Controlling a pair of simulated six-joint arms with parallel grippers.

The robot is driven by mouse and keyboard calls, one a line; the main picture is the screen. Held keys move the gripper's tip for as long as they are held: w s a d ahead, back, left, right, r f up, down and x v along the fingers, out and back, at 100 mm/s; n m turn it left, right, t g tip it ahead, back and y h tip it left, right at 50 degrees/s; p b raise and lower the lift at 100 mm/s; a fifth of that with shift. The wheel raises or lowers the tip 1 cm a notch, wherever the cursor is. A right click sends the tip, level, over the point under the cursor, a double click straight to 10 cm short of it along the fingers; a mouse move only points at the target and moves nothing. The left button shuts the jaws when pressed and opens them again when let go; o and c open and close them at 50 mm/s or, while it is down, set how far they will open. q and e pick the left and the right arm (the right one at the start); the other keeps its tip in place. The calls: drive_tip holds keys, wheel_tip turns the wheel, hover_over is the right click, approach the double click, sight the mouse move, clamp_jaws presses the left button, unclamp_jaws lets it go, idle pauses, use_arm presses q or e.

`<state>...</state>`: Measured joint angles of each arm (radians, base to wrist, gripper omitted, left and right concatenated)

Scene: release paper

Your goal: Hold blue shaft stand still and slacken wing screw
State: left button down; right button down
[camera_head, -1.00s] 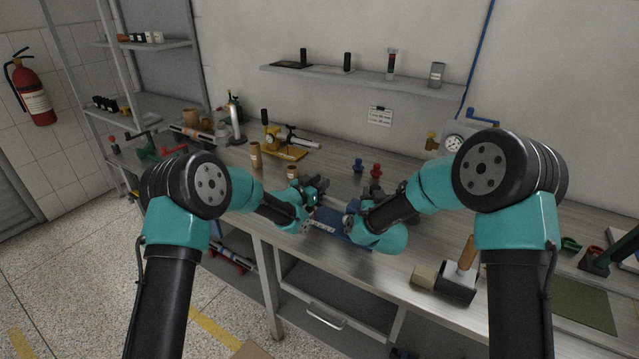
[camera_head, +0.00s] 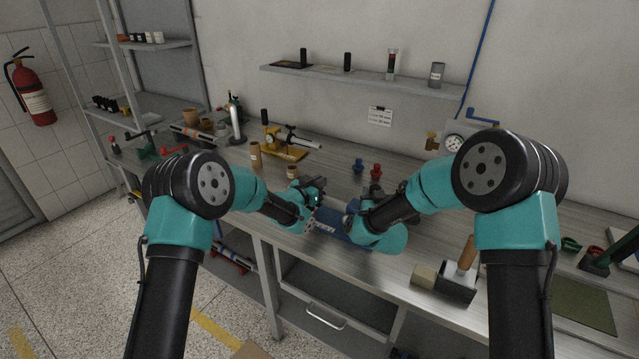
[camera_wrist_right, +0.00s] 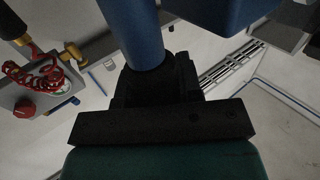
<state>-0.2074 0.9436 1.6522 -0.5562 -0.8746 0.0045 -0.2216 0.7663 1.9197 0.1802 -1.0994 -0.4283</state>
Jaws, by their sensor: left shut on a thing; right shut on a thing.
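The blue shaft stand (camera_head: 333,230) is on the bench near its front edge, between my two grippers, partly hidden by my right arm. In the right wrist view its blue round part (camera_wrist_right: 141,35) runs into the dark jaws of my right gripper (camera_wrist_right: 157,82), which are shut on it. My right gripper (camera_head: 354,209) also shows in the head view, at the stand's right side. My left gripper (camera_head: 314,193) is shut at the stand's left end, where the wing screw is; its jaws hide the screw itself.
Blue and red knobs (camera_head: 376,170) stand behind the grippers. Brown cylinders (camera_head: 256,155) and a yellow-based fixture (camera_head: 285,154) are at the back left. Bare bench lies around the stand.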

use_arm(q)
drive_tip(key=n+t+y, duration=0.1)
drive_tip(key=n+y, duration=0.1)
drive_tip(key=y, duration=0.1)
drive_tip(key=n+t+y, duration=0.2)
drive_tip(key=y, duration=0.1)
drive_tip(key=shift+d+r+n, duration=0.1)
drive_tip(key=shift+n, duration=0.2)
drive_tip(key=shift+n+t+y, duration=0.2)
drive_tip(key=shift+n+y, duration=0.75)
drive_tip(key=shift+y, duration=0.6)
drive_tip(key=shift+n+t+y, duration=0.2)
drive_tip(key=shift+n+y, duration=0.75)
drive_tip(key=shift+y, duration=0.9)
drive_tip(key=c, duration=1.3)
unclamp_jaws()
wheel_tip(320, 180, up, 10)
drive_tip(key=shift+f, duration=0.1)
